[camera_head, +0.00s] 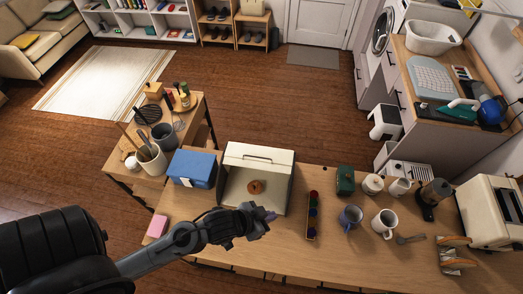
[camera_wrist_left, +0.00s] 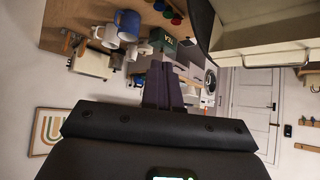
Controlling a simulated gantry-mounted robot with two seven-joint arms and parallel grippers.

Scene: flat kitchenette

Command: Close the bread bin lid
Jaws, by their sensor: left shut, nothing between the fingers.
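The cream bread bin (camera_head: 291,187) stands on the wooden counter with its front open. Its lid (camera_head: 270,153), with a dark bar handle, is raised at the top of the bin. A brown round loaf (camera_head: 256,187) lies inside. My left gripper (camera_head: 270,215) is shut and empty, low in front of the opening toward its right side. Whether it touches the bin cannot be told. In the left wrist view the dark fingers (camera_wrist_left: 162,88) are together, and the bin (camera_wrist_left: 265,38) is at the upper right. My right gripper is not in view.
A blue box (camera_head: 192,168) stands close left of the bin. A narrow rack with coloured round items (camera_head: 312,215) is to its right, then mugs (camera_head: 384,223) and a toaster (camera_head: 490,212). A pink item (camera_head: 156,226) lies near the front left.

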